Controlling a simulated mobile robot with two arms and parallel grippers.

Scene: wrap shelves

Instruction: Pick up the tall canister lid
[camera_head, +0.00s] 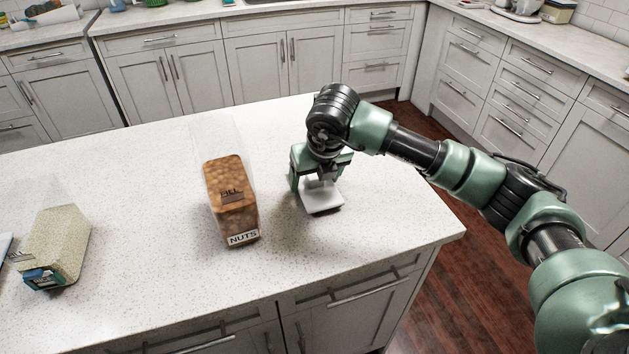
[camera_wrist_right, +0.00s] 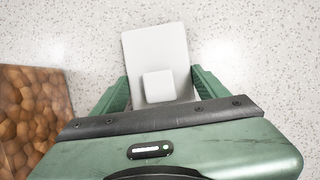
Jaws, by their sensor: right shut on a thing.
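The white square lid (camera_head: 322,198) is at my right gripper (camera_head: 318,180), over the speckled counter to the right of the nuts canister. In the right wrist view the lid (camera_wrist_right: 156,52) is a pale rectangle with a small raised square knob (camera_wrist_right: 158,86). The green fingers of my right gripper (camera_wrist_right: 158,88) stand on both sides of the knob, shut on it. I cannot tell whether the lid touches the counter. The tall clear canister (camera_head: 230,195) holds brown nuts, has a "NUTS" label and stands upright. My left gripper is not in view.
A canister with pale grainy contents (camera_head: 58,245) is at the left of the island counter (camera_head: 150,285). The nuts canister stands close to the left of my right gripper. The counter's right edge is near my arm. Free counter lies between the canisters.

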